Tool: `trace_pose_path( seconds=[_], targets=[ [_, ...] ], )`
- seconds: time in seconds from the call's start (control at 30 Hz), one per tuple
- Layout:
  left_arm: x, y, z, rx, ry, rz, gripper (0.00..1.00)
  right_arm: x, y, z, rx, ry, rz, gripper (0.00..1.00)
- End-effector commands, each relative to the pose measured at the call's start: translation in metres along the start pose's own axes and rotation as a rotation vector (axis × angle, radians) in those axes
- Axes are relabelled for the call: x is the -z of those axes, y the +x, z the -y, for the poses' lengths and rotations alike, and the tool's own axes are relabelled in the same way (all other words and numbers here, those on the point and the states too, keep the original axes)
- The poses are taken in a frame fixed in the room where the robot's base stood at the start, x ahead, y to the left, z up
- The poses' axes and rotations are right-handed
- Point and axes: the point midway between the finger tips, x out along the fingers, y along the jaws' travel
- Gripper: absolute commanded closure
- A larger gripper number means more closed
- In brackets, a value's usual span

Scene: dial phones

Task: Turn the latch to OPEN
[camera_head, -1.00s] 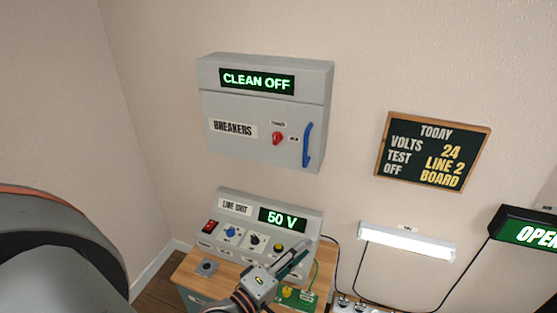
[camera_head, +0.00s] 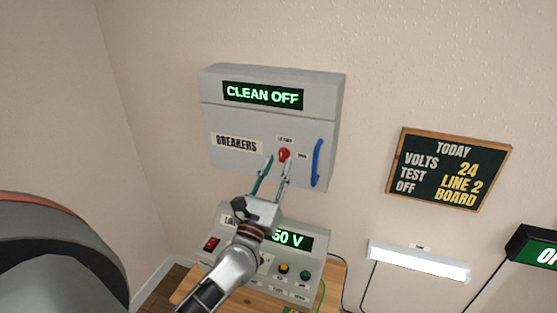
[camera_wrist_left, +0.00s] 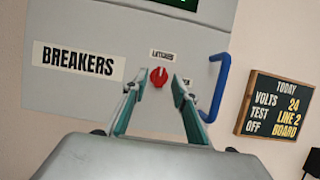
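The red latch knob (camera_head: 284,155) sits on the front of the grey breaker box (camera_head: 222,170), between a small label above it and an OPEN label to its right. In the left wrist view the knob (camera_wrist_left: 159,77) shows beyond and between my fingertips, under a label that reads LATCHED. My left gripper (camera_head: 273,166) is open, with its two fingers spread just below the knob in the picture. It also shows in the left wrist view (camera_wrist_left: 154,92), with nothing between its fingers. I cannot tell whether a finger touches the knob. My right gripper is not in view.
A blue handle (camera_head: 317,163) stands out from the box right of the knob. The line unit (camera_head: 308,268) with switches and a 50 V display is below, partly hidden by my arm. A chalkboard (camera_head: 448,170) and a lit lamp (camera_head: 418,261) are on the wall at right.

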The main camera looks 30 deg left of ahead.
Motion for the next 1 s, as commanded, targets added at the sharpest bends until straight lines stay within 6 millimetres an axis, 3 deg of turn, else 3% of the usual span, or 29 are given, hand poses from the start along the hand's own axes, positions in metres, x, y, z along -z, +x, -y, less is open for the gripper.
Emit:
trace_pose_path(
  seconds=[0.17,0.47,0.6,1.0],
  targets=[
    [-0.001,0.015,0.000,0.000,0.002,0.001,0.72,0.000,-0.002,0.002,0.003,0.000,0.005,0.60],
    [0.001,0.017,0.000,0.001,0.003,-0.001,0.72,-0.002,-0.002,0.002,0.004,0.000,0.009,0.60],
    [0.001,0.017,0.000,0.001,0.003,-0.001,1.00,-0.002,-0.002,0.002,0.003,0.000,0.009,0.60],
    [0.000,0.017,0.000,0.016,0.039,-0.001,1.00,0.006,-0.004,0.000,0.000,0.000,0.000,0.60]
  ],
)
